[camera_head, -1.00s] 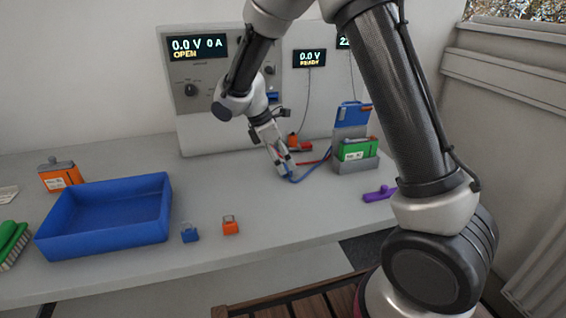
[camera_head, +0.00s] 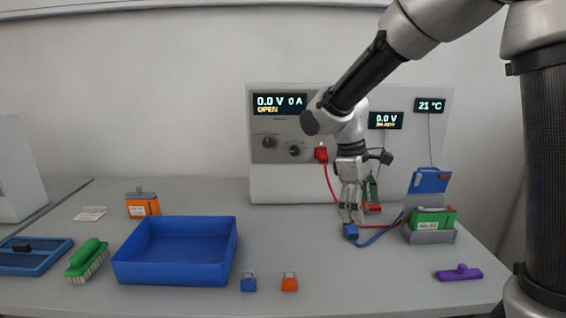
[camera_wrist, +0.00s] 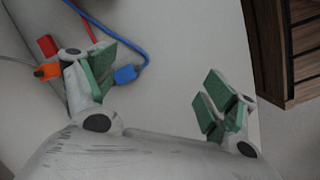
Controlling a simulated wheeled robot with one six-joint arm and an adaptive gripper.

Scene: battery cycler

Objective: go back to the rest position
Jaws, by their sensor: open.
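My gripper (camera_head: 352,208) points down above the bench in front of the cycler panel, with its fingers close to the blue cable plug (camera_head: 350,231). In the wrist view my gripper (camera_wrist: 158,85) is open, with its green pads wide apart and nothing between them. The blue plug (camera_wrist: 126,74) lies just beside the left pad, with its blue cable running up. I cannot tell whether they touch. An orange plug (camera_wrist: 47,70) and a red piece (camera_wrist: 47,45) show left of that finger.
The cycler (camera_head: 280,180) stands behind, with a red plug (camera_head: 321,155) on its face. A green battery (camera_head: 433,221) sits in a grey holder (camera_head: 430,237) at right. A blue tray (camera_head: 175,274), two small padlocks (camera_head: 249,283) and a purple piece (camera_head: 459,273) lie on the bench.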

